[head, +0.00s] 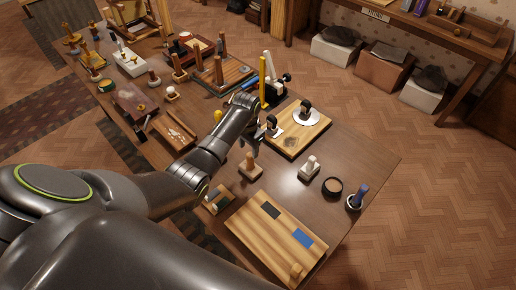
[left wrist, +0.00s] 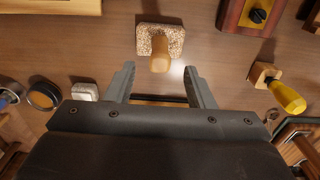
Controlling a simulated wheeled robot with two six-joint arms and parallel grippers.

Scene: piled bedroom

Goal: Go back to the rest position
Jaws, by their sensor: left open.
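My left gripper (head: 254,142) reaches over the middle of the table in the head view, at the end of my dark arm. In the left wrist view its two fingers (left wrist: 158,80) stand apart, with nothing held between them. A stamp-like block with a rounded wooden handle (head: 250,167) stands on the table just in front of the gripper. It also shows in the left wrist view (left wrist: 162,42), beyond the fingertips and apart from them. My right gripper is in neither view.
The brown table (head: 378,158) is crowded. Near the gripper are a square wooden board (head: 316,139), a striped board (head: 252,245), a white-topped block (head: 310,166), a dark round dish (head: 332,186) and a blue-handled piece (head: 358,196). A yellow upright (head: 263,82) stands behind.

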